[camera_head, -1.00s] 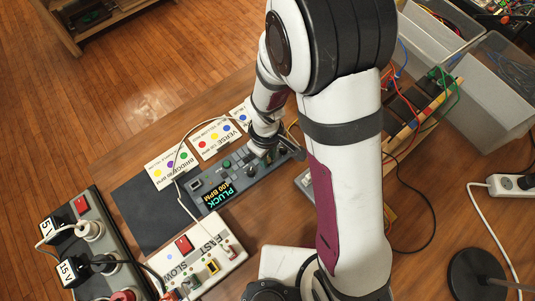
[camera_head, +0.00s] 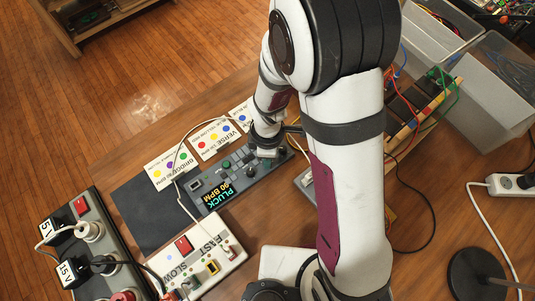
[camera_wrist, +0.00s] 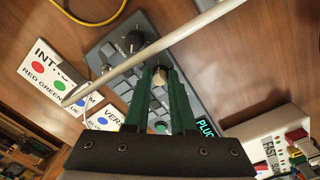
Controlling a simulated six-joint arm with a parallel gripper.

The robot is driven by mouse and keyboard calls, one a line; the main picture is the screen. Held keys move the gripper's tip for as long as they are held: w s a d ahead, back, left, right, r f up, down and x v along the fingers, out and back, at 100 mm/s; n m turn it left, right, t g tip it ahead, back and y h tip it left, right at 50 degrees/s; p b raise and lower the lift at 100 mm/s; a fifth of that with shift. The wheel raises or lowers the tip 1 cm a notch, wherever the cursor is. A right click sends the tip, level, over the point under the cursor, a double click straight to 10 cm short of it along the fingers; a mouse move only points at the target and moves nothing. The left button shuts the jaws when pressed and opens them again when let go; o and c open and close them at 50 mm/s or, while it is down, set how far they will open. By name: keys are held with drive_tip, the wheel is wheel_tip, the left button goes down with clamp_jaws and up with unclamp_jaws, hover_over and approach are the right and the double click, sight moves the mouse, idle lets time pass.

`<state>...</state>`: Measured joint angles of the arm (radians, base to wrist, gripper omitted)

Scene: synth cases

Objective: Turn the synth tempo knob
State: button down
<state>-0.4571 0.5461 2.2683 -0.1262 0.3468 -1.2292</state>
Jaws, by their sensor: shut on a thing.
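The grey synth (camera_head: 250,176) lies on the wooden table, with several pads and a lit display (camera_head: 221,194) reading PLUCK and what looks like 90 BPM. My gripper (camera_wrist: 160,74) is shut on this knob from above. In the head view, my gripper (camera_head: 264,153) is at the synth's far right end, and the wrist hides the knob. A dark knob (camera_wrist: 133,42) sits just beyond the fingertips in the wrist view.
A pale cable (camera_wrist: 150,50) crosses the wrist view near the fingers. A white FAST/SLOW box (camera_head: 205,255) and a power strip (camera_head: 100,245) with plugs lie at the lower left. Clear bins (camera_head: 490,85) stand at the right.

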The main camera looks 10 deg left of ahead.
idle(0.5)
drive_tip(key=c, duration=0.7)
unclamp_jaws()
drive_tip(key=shift+c, duration=0.2)
wheel_tip(320, 180, up, 16)
drive_tip(key=shift+s, duration=0.25)
drive_tip(key=shift+f, duration=0.1)
drive_tip(key=s+d+r+m+y, duration=0.1)
drive_tip(key=s+d+m, duration=0.4)
drive_tip(key=m, duration=0.7)
drive_tip(key=s+d+r+m, duration=0.3)
drive_tip(key=s+d+m, duration=0.2)
drive_tip(key=s+m, duration=0.4)
drive_tip(key=m, duration=0.3)
drive_tip(key=shift+s+g+y, duration=0.15)
drive_tip(key=shift+g+y, duration=0.15)
drive_tip(key=shift+y, duration=0.1)
